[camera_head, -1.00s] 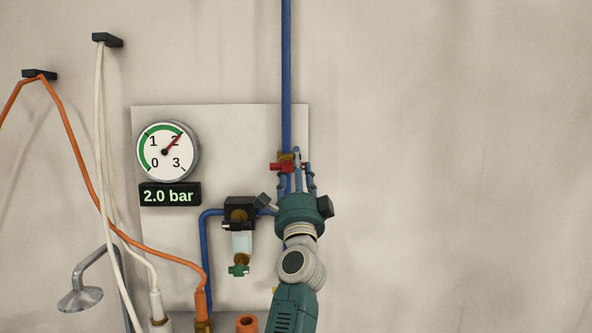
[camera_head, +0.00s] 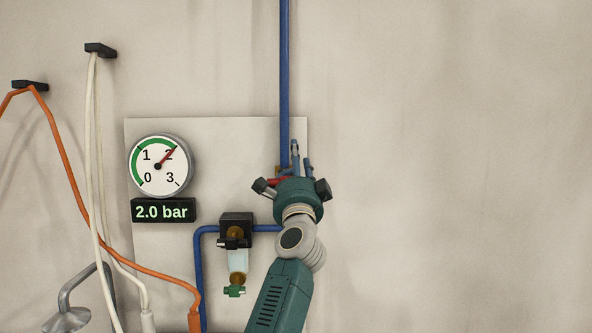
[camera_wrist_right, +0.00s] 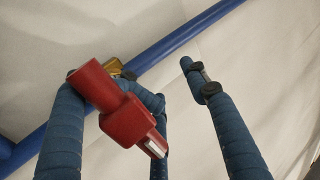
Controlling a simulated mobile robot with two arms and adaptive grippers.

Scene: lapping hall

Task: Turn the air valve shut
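The air valve has a red handle (camera_head: 277,181) and a brass body (camera_head: 278,171) on the blue vertical pipe (camera_head: 285,80). In the head view my right gripper (camera_head: 298,160) covers most of the handle. In the right wrist view the red handle (camera_wrist_right: 122,115) lies between the blue fingers of my right gripper (camera_wrist_right: 140,90), close to the left finger and apart from the right one. The fingers are spread open; contact with the left finger cannot be told. Part of the brass body (camera_wrist_right: 113,67) shows behind the handle. My left gripper is in neither view.
A round gauge (camera_head: 160,166) points near 2, and the display (camera_head: 163,211) below reads 2.0 bar. A filter unit (camera_head: 237,240) hangs left of my right arm. White (camera_head: 91,150) and orange (camera_head: 64,160) hoses hang at left. The wall at right is clear.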

